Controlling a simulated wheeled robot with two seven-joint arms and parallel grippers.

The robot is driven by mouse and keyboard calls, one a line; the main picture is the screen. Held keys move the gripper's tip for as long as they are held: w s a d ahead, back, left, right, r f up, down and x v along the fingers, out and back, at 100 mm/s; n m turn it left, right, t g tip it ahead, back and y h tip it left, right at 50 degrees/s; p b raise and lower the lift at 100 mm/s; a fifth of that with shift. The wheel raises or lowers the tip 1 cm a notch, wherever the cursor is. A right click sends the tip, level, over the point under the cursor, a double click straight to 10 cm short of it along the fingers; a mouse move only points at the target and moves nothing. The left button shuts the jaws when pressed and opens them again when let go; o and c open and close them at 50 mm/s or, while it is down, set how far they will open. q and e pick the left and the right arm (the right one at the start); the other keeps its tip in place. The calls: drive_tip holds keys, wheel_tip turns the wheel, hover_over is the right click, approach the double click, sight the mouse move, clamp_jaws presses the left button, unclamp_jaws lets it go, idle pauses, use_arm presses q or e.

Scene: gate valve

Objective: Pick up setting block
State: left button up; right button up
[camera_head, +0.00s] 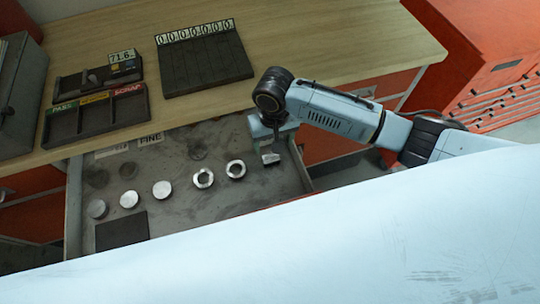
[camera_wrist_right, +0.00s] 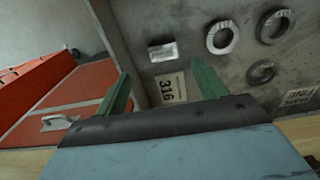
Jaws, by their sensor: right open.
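The setting block is a small pale metal block (camera_head: 270,158) on the drawer floor, at the right end of a row of round parts. It also shows in the right wrist view (camera_wrist_right: 162,51), beyond my fingertips and roughly between their lines. My right gripper (camera_head: 273,138) points down into the drawer just behind the block. In the wrist view its two green fingers (camera_wrist_right: 163,78) are spread, with nothing between them but a "316" label (camera_wrist_right: 171,89) on the drawer floor below. The block appears apart from the fingers. My left gripper is not in view.
The open grey drawer (camera_head: 215,207) holds two metal rings (camera_head: 203,178) (camera_head: 236,169), several discs (camera_head: 161,189) and a dark pad (camera_head: 121,230). The wooden bench top (camera_head: 310,40) above carries dark trays (camera_head: 95,115) and a numbered rack (camera_head: 204,62). A red cabinet (camera_head: 490,60) stands right.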

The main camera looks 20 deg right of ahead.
sight(271, 159)
wheel_tip(271, 159, down, 3)
drive_tip(key=shift+r, duration=0.1)
drive_tip(key=shift+f, duration=0.25)
drive_tip(key=f, duration=0.4)
drive_tip(key=shift+a+f+b, duration=0.1)
drive_tip(key=shift+a+b, duration=0.15)
drive_tip(key=shift+b, duration=0.15)
drive_tip(key=shift+f, duration=0.5)
drive_tip(key=shift+c, duration=0.8)
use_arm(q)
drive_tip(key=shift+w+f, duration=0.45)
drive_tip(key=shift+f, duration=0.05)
use_arm(e)
drive_tip(key=c, duration=1.1)
